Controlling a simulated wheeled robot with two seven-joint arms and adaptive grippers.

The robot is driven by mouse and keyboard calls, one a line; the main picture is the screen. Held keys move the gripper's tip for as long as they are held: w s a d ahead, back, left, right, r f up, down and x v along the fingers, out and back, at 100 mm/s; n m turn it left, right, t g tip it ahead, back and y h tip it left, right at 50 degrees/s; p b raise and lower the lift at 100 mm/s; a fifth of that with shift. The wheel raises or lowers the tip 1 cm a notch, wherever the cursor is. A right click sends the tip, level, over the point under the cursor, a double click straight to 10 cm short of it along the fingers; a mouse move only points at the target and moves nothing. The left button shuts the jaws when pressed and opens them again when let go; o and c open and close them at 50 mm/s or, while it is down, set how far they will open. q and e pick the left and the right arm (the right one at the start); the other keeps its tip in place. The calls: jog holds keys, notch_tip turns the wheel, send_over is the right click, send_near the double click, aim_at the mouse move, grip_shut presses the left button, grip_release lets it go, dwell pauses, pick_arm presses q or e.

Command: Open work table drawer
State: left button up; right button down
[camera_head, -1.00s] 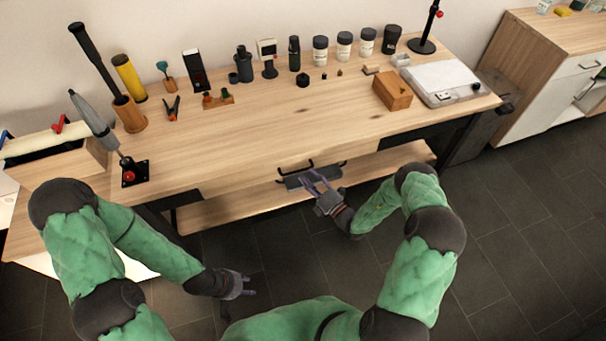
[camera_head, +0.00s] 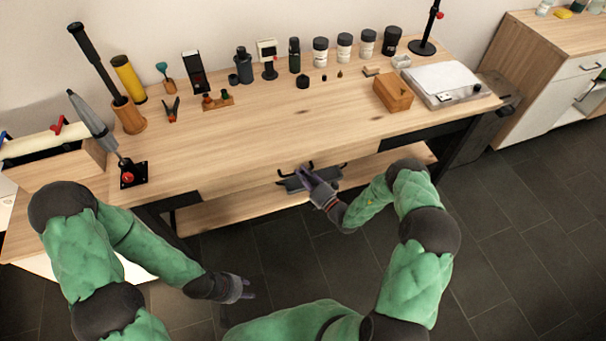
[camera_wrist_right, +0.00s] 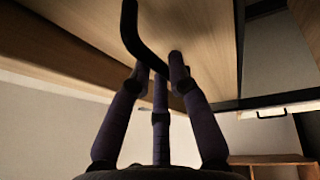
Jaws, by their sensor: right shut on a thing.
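The wooden work table (camera_head: 270,135) stands in front of me, with the drawer front (camera_head: 240,188) under its front edge. The drawer looks shut; I see no clear gap. A dark bar handle (camera_head: 283,175) sits on the drawer front, and in the right wrist view the black handle (camera_wrist_right: 133,35) curves down between my fingers. My right gripper (camera_head: 306,175) is at the handle and shut on it; its fingers also show in the right wrist view (camera_wrist_right: 160,72), close around the bar. My left gripper (camera_head: 250,290) hangs low over the floor, empty, its fingers apart, away from the table.
Tools, jars and a wooden block (camera_head: 393,93) stand on the tabletop, mostly along the back. A lower shelf (camera_head: 235,210) lies under the table. A cabinet (camera_head: 545,80) stands at the right. The dark floor (camera_head: 300,255) in front of the table is clear.

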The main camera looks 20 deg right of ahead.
jog(key=shift+s, duration=0.1)
jog(key=s+p, duration=0.4)
jog(key=s, duration=1.9)
jog(key=shift+s+d, duration=0.4)
jog(key=shift+d, duration=0.05)
jog(key=c, duration=1.1)
grip_release()
jog(key=shift+c, duration=0.2)
jog(key=v, duration=1.2)
